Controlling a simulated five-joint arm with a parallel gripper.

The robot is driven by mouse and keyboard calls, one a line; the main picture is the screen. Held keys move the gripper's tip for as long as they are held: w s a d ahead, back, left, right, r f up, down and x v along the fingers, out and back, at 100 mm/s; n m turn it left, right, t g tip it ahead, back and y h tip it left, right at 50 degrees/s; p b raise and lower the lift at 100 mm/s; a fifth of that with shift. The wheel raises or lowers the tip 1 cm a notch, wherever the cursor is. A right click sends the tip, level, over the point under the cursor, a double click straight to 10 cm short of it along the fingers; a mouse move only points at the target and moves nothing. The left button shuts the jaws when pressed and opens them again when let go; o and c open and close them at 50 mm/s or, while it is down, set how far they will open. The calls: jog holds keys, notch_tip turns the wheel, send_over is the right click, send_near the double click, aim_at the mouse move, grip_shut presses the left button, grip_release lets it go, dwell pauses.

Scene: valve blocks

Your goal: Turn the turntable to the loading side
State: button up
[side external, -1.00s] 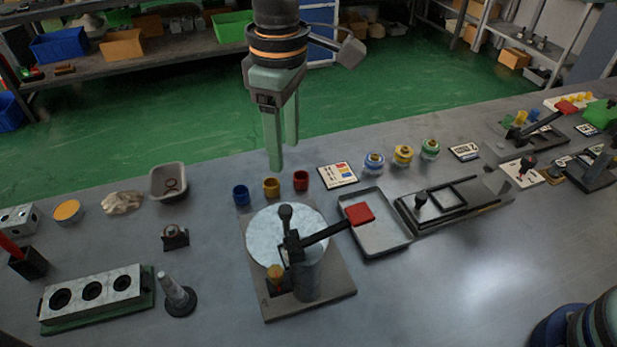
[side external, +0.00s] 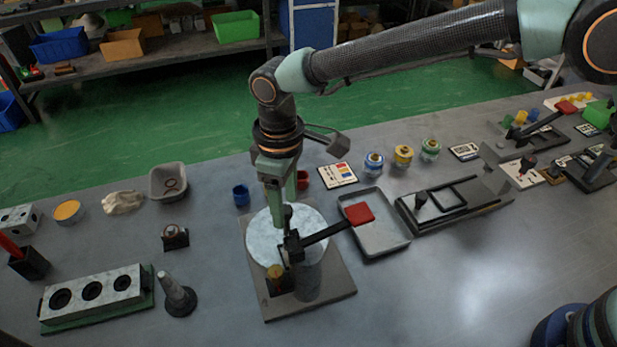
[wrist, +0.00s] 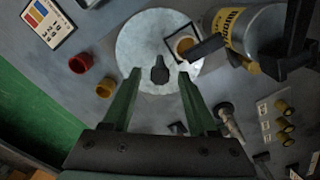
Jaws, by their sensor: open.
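The turntable (side external: 314,221) is a pale round disc on a grey base plate; it also shows in the wrist view (wrist: 135,45). A black upright knob (wrist: 160,70) stands on the disc. My gripper (wrist: 160,74) is open, its two green fingers pointing down over the disc. In the wrist view, the knob appears between the fingertips, with a gap on each side. I cannot tell whether a finger touches it. A black square holder with a round yellowish piece (wrist: 184,45) sits near the disc's edge. In the side view, my fingers partly hide the knob.
A black lever with a red end (side external: 359,213) reaches right over a grey tray (side external: 389,240). A labelled cylinder (wrist: 254,32) stands beside the disc. A blue cup (side external: 241,195) and a red cup (side external: 303,180) stand behind.

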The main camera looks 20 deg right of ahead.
jog(key=shift+f, duration=0.1)
grip_shut()
dwell(1.4)
